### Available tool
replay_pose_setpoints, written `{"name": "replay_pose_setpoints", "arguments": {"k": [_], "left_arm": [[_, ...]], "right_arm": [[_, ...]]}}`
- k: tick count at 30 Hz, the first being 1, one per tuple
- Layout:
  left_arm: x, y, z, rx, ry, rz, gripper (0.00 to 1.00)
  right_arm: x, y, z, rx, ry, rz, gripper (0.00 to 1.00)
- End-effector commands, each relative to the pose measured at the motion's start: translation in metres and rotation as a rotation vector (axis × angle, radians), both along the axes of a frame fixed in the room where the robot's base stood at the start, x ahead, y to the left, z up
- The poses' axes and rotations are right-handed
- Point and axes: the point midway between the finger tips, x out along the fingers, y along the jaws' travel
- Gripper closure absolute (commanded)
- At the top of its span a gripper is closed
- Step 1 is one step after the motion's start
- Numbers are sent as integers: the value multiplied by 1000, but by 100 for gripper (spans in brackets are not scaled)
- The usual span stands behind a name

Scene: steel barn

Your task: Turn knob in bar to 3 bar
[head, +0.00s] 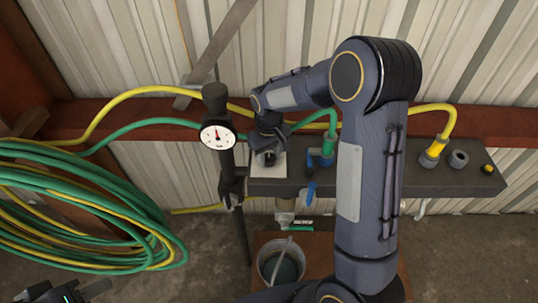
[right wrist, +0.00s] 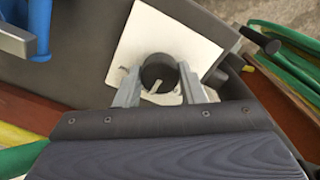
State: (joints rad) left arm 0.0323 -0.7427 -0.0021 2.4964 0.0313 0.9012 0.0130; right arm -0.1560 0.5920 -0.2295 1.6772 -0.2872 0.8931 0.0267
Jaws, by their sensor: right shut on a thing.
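The knob (right wrist: 153,70) is a dark round cylinder with a pale pointer mark, standing on a white square plate (right wrist: 140,38) in the right wrist view. My right gripper (right wrist: 158,82) is shut on the knob, with one grey finger on each side. In the head view my right gripper (head: 268,145) reaches down to the white plate (head: 262,172), and the arm hides part of it. A round white gauge (head: 218,137) with a red needle pointing roughly upward stands left of the plate. Its numbers are too small to read. My left gripper (head: 72,292) shows only partly at the bottom left corner, away from the knob.
A dark grey bar (head: 450,180) carries the plate, a blue valve lever (head: 311,192), a green hose fitting and a yellow hose fitting (head: 434,150). Coiled green and yellow hoses (head: 90,215) hang at left. A metal bucket (head: 281,262) stands below.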

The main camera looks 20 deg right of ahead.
Motion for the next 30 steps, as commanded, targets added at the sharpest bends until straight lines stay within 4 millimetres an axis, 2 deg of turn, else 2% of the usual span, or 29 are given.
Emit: {"name": "replay_pose_setpoints", "arguments": {"k": [8, 30], "left_arm": [[0, 0, -6, 0, 0, 0, 64], [0, 0, -14, 0, 0, 0, 64]], "right_arm": [[1, 0, 0, 0, -3, -135, 87], [1, 0, 1, 0, -3, -774, 87]]}}
